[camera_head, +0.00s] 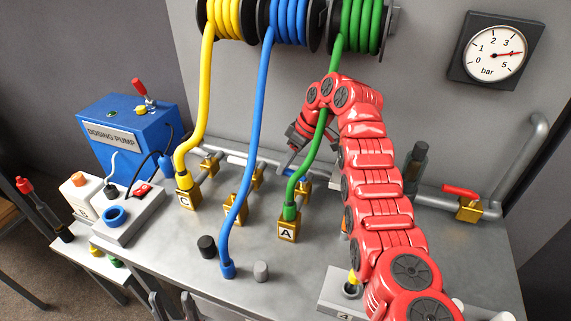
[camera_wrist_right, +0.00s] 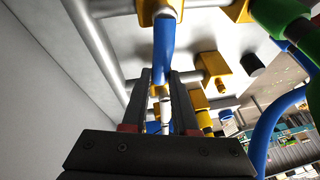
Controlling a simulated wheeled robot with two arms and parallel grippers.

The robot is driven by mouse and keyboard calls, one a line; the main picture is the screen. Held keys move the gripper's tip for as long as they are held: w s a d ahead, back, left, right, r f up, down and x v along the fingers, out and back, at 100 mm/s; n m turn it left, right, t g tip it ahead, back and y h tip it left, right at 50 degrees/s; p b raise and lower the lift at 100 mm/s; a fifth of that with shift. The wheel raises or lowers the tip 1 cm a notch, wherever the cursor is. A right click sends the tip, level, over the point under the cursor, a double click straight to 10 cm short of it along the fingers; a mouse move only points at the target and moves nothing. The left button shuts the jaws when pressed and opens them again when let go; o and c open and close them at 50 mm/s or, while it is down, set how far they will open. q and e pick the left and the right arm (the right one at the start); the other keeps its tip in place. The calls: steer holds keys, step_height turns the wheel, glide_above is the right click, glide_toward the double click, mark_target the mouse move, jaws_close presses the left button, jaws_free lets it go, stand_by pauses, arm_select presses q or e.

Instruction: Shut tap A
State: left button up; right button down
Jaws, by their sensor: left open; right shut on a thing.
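Tap A's brass block with its "A" label (camera_head: 287,231) stands on the bench, with the green hose (camera_head: 303,170) coming down into it. A blue lever (camera_wrist_right: 163,50) on a brass valve body shows in the right wrist view; a bit of blue shows behind the green hose in the head view. My right gripper (camera_wrist_right: 165,85) is shut on this blue lever. In the head view, the right gripper (camera_head: 296,160) is partly hidden by the green hose. My left gripper (camera_head: 172,306) is open and empty at the bottom edge, in front of the bench.
Block C (camera_head: 184,199) with a yellow hose stands left. The blue hose (camera_head: 247,160) ends near the bench front. A dosing pump (camera_head: 125,137) is at left, a red-handled valve (camera_head: 466,205) at right. The gauge (camera_head: 495,51) reads about 4 bar.

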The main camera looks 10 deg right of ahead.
steer(key=c, duration=0.7)
jaws_free()
